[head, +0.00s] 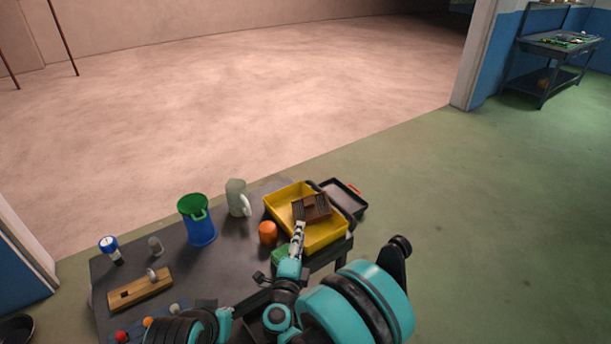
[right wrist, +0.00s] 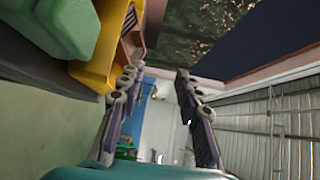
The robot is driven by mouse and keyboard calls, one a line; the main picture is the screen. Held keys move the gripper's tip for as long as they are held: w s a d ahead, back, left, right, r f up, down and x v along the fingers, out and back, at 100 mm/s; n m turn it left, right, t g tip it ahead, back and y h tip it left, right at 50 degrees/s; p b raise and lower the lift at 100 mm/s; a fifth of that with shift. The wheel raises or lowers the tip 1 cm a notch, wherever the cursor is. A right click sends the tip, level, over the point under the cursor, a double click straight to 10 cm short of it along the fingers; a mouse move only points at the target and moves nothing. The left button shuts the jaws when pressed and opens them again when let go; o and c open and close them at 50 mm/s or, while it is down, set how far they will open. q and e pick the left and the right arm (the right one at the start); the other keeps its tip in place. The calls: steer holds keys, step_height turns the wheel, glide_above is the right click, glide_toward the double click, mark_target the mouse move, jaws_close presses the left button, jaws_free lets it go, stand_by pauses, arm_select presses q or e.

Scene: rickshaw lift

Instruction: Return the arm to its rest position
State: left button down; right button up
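My right gripper (head: 299,229) is over the near edge of the yellow bin (head: 330,238) in the head view. In the right wrist view its two fingers are spread apart and the gripper (right wrist: 157,80) is empty. The yellow bin shows at the upper left there (right wrist: 95,70), close beside one finger; I cannot tell whether they touch. A brown ridged block (head: 317,207) lies in the bin. Parts of my arms fill the bottom of the head view, and the left gripper cannot be made out.
The dark table (head: 215,268) also holds a green box (head: 280,256), an orange can (head: 268,232), a grey mug (head: 235,198), a blue can with green lid (head: 200,225), a flashlight (head: 109,246) and a wooden block (head: 128,294). A black tray (head: 342,194) adjoins the bin. Floor to the right is clear.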

step_height(320, 180, up, 15)
steer(key=s+n+y, duration=0.2)
steer(key=n+y, duration=0.6)
steer(key=n, duration=0.5)
steer(key=s+d+f+n+g+h, duration=0.2)
steer(key=s+d+f+g, duration=0.3)
steer(key=s+d, duration=0.5)
steer(key=s+d+f+n+g+h, duration=0.3)
steer(key=s+d+f+n+g, duration=0.1)
steer(key=s+d+f, duration=0.4)
steer(key=s+d+g, duration=0.1)
steer(key=s+d, duration=0.1)
steer(key=s, duration=0.1)
steer(key=shift+s+d+f+n+g, duration=0.25)
steer(key=shift+f+n+g, duration=0.1)
steer(key=shift+n+g, duration=0.05)
